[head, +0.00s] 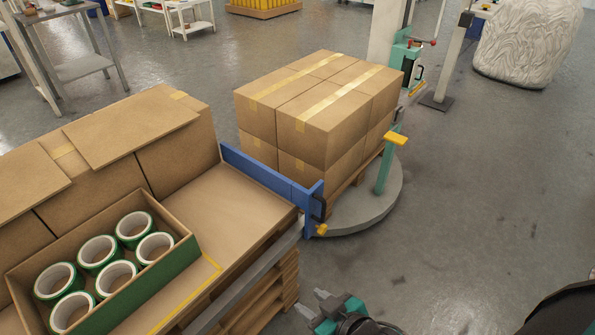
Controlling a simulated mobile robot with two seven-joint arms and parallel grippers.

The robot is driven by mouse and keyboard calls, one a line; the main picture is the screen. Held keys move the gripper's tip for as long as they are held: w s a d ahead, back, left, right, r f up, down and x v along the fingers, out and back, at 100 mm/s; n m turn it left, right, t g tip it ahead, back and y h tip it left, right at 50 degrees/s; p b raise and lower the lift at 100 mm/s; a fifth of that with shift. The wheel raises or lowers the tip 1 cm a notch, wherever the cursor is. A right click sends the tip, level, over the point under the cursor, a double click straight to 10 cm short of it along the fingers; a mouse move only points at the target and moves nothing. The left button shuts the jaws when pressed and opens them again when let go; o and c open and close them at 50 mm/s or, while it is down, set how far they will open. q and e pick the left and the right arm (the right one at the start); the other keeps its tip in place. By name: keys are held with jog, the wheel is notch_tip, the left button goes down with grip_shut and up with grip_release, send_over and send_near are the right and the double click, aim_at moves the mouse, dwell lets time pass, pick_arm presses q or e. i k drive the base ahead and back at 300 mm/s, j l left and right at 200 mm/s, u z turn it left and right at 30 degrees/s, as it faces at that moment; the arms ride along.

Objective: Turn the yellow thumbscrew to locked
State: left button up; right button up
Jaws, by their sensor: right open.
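A small yellow knob (321,229) sits low at the right end of the blue rail (265,178), by a dark bracket; it looks like the thumbscrew, but its turn position is too small to tell. Another yellow piece (396,138) tops a teal post (383,172) beside the stacked boxes; I cannot tell whether it is also a screw. My right gripper (313,302) is at the bottom edge, below the small knob and clear of it. It is open, with nothing seen between its fingers. My left gripper is out of view.
Stacked cartons (327,125) stand on a round grey turntable (371,207). The bench edge (287,244) runs close to my right gripper. Floor to the right (470,210) is clear.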

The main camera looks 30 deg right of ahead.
aim_at(322, 229)
jog(key=z, duration=1)
